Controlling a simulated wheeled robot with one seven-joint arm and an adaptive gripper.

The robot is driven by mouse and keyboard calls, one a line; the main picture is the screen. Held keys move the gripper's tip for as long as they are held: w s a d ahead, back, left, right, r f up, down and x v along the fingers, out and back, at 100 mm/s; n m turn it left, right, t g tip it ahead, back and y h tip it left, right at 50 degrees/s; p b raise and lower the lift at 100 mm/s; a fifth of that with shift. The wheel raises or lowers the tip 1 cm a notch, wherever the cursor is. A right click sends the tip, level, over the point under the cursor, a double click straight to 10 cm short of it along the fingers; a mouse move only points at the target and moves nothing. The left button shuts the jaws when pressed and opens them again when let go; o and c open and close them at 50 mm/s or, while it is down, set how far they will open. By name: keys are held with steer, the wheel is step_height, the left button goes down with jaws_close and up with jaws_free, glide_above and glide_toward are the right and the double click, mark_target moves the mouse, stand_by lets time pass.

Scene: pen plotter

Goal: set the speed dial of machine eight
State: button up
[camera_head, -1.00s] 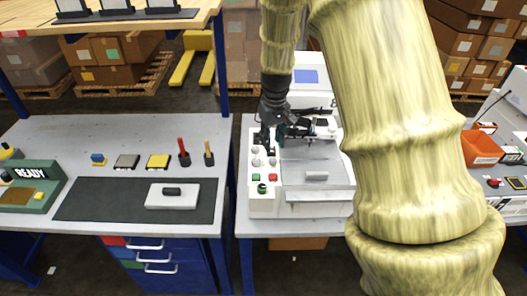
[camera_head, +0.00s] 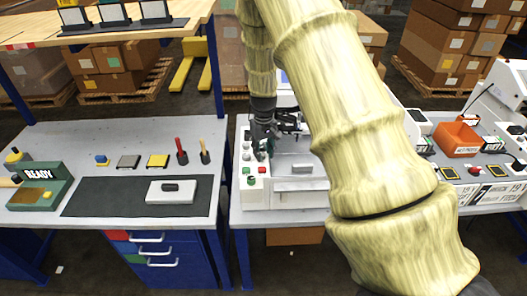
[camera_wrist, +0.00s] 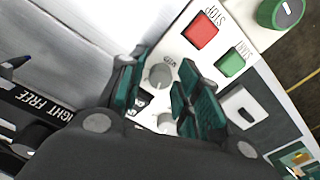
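The white plotter (camera_head: 305,190) on the middle bench has a control panel with small grey dials (camera_head: 246,157) at its left. No machine number is legible on it. In the head view my gripper (camera_head: 268,153) is low over this panel, partly hiding it. In the wrist view my gripper (camera_wrist: 163,80) is open, its green-padded fingers apart. A round grey dial (camera_wrist: 158,75) with a small printed label shows between the fingers; I cannot tell if they touch it. Another grey dial (camera_wrist: 166,123) is partly hidden nearer the palm.
By the dials are a red STOP button (camera_wrist: 201,31), a green START button (camera_wrist: 232,62) and a green knob (camera_wrist: 280,12). A rocker switch (camera_wrist: 241,106) is beside the right finger. The left bench (camera_head: 120,140) holds tools and a READY box (camera_head: 38,185). An orange bin (camera_head: 457,139) stands right.

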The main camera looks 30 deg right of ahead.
steer(key=shift+w+f, duration=0.3)
steer(key=shift+f, duration=0.05)
steer(key=shift+c, duration=0.3)
steer(key=shift+w+a+f, duration=0.1)
steer(key=shift+w+f, duration=0.1)
steer(key=shift+w, duration=0.15)
steer(key=c, duration=0.3)
jaws_close()
steer(key=shift+s+r, duration=0.15)
steer(key=shift+s, duration=0.1)
steer(key=shift+m, duration=4.5)
